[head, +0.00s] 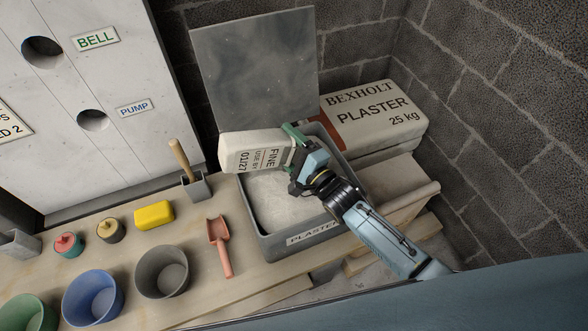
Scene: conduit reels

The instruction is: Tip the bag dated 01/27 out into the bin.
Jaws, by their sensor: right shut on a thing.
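A white bag (246,152) printed "FINE" and "USE BY 01/27" is tipped on its side above the left rear part of the bin. My right gripper (296,150) is shut on the bag's right end. The grey bin (275,249), labelled "PLASTER", stands on the wooden bench with its lid (255,65) raised against the wall. Pale plaster powder (283,208) lies inside the bin. The bag hides part of the bin's rear left rim. I cannot see powder falling from the bag. My left gripper is not in view.
A large Bexholt plaster sack (372,120) lies right of the bin. A pink scoop (220,245), grey bucket (162,270), blue bucket (93,298), yellow sponge (154,215) and grey holder with a wooden-handled tool (195,188) stand left on the bench (125,248).

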